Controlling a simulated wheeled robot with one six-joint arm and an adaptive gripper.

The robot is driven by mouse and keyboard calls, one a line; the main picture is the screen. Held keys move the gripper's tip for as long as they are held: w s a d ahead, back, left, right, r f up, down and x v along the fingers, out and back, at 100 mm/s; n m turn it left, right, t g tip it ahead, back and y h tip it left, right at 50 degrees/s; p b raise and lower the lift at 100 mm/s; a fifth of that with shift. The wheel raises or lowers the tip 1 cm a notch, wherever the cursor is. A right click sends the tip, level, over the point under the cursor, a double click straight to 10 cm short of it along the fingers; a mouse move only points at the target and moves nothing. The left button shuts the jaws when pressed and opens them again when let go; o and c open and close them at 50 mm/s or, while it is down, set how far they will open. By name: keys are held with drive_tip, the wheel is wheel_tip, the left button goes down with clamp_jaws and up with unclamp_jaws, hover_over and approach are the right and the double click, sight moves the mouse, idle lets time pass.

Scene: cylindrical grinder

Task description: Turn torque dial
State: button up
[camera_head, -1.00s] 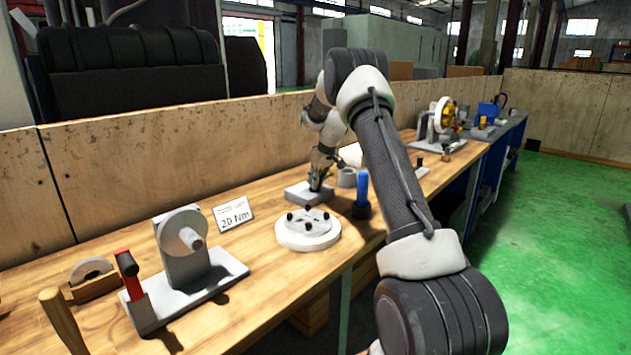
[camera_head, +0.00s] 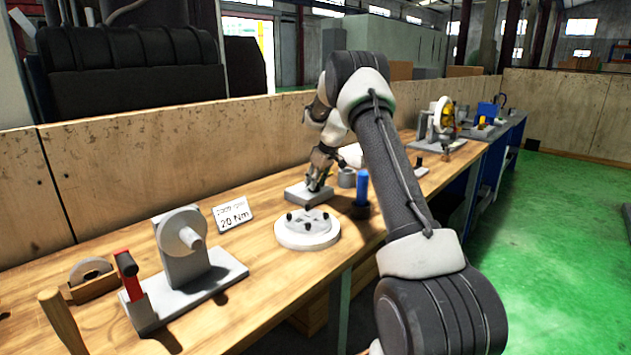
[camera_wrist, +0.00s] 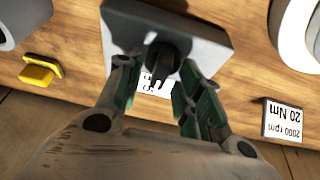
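The torque dial (camera_wrist: 165,62) is a dark knob on a grey block (camera_wrist: 120,32). A white label with dark print shows partly below it. My gripper (camera_wrist: 163,88) is over the block, with its two green-lined fingers apart, one on each side of the dial. I cannot tell whether either finger touches it. In the head view my gripper (camera_head: 316,186) points down at the grey block (camera_head: 300,193) and hides the dial. A white card (camera_head: 233,214) reading 2000 rpm and 20 Nm stands to the left; it also shows in the wrist view (camera_wrist: 284,121).
A round white plate with several black knobs (camera_head: 307,240) lies in front of the block. A blue-handled tool (camera_head: 362,188) and a grey ring (camera_head: 347,177) stand to its right. A grey fixture (camera_head: 183,262) is at left. A wooden wall (camera_head: 150,160) runs behind.

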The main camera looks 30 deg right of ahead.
drive_tip(key=shift+r, duration=0.1)
drive_tip(key=v, duration=1.2)
